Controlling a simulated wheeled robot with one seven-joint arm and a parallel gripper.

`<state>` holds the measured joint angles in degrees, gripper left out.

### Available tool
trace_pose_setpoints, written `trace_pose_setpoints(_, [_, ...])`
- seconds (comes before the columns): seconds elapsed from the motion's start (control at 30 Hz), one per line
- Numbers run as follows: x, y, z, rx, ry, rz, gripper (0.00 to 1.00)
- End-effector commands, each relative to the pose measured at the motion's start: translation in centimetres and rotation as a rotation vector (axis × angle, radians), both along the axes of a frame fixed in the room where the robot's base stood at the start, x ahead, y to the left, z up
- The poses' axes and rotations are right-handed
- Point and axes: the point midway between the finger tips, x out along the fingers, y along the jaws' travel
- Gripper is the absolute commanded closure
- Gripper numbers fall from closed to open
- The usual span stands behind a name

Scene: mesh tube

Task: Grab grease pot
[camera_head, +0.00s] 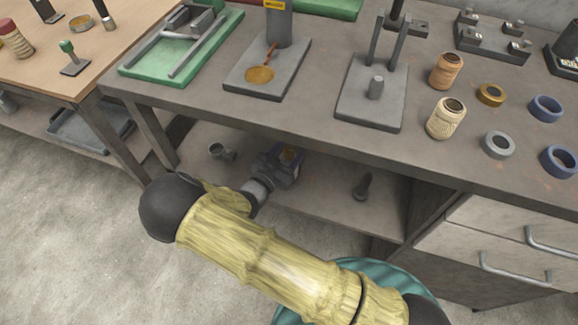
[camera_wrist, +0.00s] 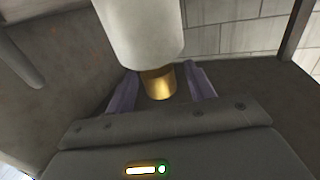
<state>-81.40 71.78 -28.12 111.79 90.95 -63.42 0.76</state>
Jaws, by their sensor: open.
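In the wrist view, a pale cylindrical vessel (camera_wrist: 140,32) with a brass-coloured part (camera_wrist: 158,82) at its near end looks like the grease pot. It is cut off by the top edge. My gripper (camera_wrist: 162,70) is open, with one purple-grey finger on each side of the brass part. Small gaps show between the fingers and the brass. In the head view, my gripper's body (camera_head: 276,170) reaches in under the workbench top.
The bench top (camera_head: 330,125) overhangs the lower shelf (camera_head: 310,198). On the shelf, a small grey fitting (camera_head: 222,152) lies left of my gripper and a dark upright part (camera_head: 363,187) stands right. Drawers (camera_head: 505,245) close off the right. A tiled wall (camera_wrist: 235,30) shows behind.

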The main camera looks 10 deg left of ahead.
Motion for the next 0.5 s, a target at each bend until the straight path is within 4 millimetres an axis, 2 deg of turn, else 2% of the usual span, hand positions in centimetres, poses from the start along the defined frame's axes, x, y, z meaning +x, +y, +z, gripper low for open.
trace_pose_setpoints(0.4, [-0.06, 0.02, 0.00, 0.000, 0.001, 0.000, 0.46])
trace_pose_setpoints(0.5, [-0.05, 0.03, 0.01, 0.000, 0.001, 0.000, 0.66])
